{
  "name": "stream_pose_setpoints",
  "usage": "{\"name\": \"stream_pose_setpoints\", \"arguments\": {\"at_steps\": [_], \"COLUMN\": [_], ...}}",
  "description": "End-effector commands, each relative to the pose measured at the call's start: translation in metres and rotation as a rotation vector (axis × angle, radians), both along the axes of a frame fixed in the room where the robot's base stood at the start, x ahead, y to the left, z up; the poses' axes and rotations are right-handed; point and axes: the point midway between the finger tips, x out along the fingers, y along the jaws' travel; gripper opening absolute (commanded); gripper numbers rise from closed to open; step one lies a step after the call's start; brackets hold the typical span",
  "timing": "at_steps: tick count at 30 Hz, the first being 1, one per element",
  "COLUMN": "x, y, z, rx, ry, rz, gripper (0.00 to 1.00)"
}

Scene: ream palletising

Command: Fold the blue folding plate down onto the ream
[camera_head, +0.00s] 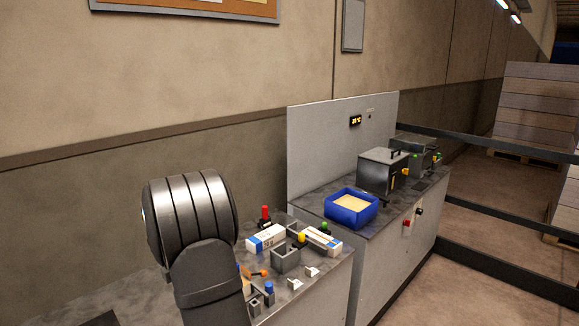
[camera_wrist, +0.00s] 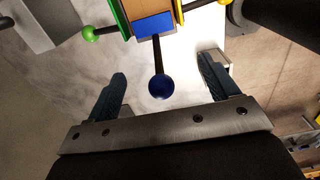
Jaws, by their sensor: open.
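In the wrist view, the blue folding plate (camera_wrist: 153,24) is at the top middle, with a dark rod ending in a blue ball knob (camera_wrist: 161,87). The plate lies beside a brown-orange block (camera_wrist: 142,5), probably the ream, cut off by the top edge. A green plate (camera_wrist: 120,18) and a yellow plate (camera_wrist: 178,10) flank it. My gripper (camera_wrist: 162,67) is open, its two dark fingers on either side of the knob with gaps visible. I cannot tell the knob's depth between them. In the head view my arm hides the gripper and I cannot make out the blue plate.
A green ball knob (camera_wrist: 91,33) sticks out left of the plates. In the head view, white-and-blue packages (camera_head: 266,238), a grey open box (camera_head: 286,259) and a red-topped post (camera_head: 265,215) crowd the bench beside my arm. A blue bin (camera_head: 351,219) stands further right.

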Motion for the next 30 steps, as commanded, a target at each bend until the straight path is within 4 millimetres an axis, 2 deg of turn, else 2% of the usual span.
{"name": "stream_pose_setpoints", "arguments": {"at_steps": [11, 30], "x": [0.0, 0.0], "y": [0.0, 0.0], "z": [0.005, 0.066], "rx": [0.001, 0.0], "ry": [-0.001, 0.0], "rz": [0.0, 0.0], "gripper": [0.8, 0.8]}}
